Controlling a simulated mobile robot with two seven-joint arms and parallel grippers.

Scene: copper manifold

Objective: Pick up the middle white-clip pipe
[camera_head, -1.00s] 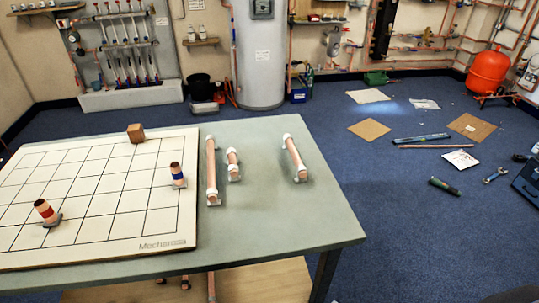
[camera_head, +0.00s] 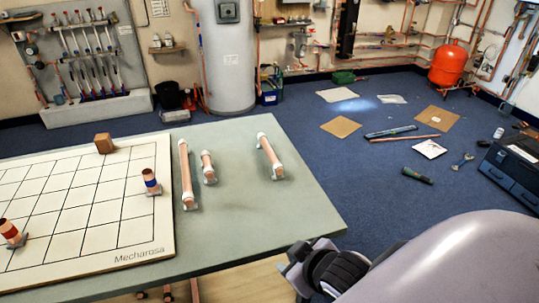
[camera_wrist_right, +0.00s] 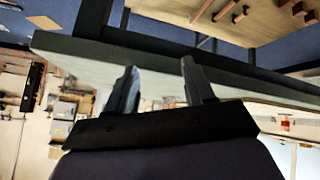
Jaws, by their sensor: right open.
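Three copper pipes with white clips stand on the grey-green table (camera_head: 245,205) in the head view. The middle one (camera_head: 208,167) is short and lies between a long left pipe (camera_head: 186,175) and a medium right pipe (camera_head: 269,155). My right gripper (camera_head: 291,262) is at the table's front right edge, well apart from the pipes. The wrist view shows its two fingers (camera_wrist_right: 158,80) spread with nothing between them, and no white-clip pipe. My left gripper is not in view.
A white gridded board (camera_head: 90,205) covers the table's left side. It bears a wooden block (camera_head: 104,143), a blue-banded copper piece (camera_head: 151,182) and a red-banded one (camera_head: 11,233). The tabletop in front of the pipes is clear. A toolbox (camera_head: 513,166) stands on the floor at right.

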